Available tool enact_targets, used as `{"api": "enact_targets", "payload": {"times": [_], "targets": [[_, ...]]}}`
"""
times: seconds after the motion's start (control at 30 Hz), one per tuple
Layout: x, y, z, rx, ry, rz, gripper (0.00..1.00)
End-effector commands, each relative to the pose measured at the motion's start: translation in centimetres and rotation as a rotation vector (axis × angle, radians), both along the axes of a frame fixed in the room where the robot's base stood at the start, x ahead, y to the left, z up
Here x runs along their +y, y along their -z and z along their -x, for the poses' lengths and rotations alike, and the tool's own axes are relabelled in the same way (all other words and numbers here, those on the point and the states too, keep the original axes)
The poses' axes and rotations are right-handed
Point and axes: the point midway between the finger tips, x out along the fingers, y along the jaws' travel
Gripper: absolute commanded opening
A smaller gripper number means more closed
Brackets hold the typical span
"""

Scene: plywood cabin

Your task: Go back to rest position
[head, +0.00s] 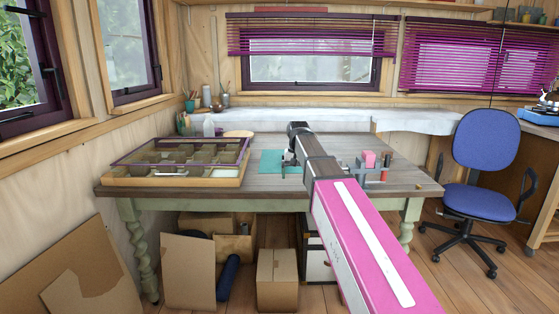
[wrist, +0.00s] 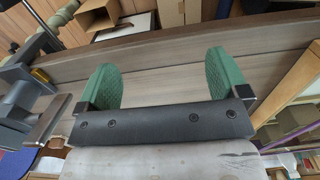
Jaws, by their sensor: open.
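My gripper (head: 287,160) is over the middle of the wooden work table (head: 225,190) in the head view, partly hidden by my own arm. In the wrist view, its two green fingers stand wide apart, and my gripper (wrist: 161,60) is open with nothing between them. Bare grey-brown table planks (wrist: 155,75) show behind the fingers.
A wooden compartment tray (head: 175,182) lies on the table's left. A grey vise-like tool (head: 362,174) and a pink block (head: 369,158) are on the right. Cardboard boxes (head: 278,280) stand below. A blue chair (head: 485,150) is at right.

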Motion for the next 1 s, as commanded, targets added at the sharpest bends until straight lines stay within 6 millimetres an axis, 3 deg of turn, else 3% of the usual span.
{"api": "enact_targets", "payload": {"times": [0.17,0.37,0.7,1.0], "targets": [[-1.6,4.3,1.6,0.003,0.001,0.002,0.93],[-4.1,11.1,4.6,0.003,0.004,0.005,0.93],[-8.4,21.8,11.3,0.001,0.005,0.010,0.93],[-11.4,28.9,18.0,-0.001,0.003,0.015,0.93]]}}
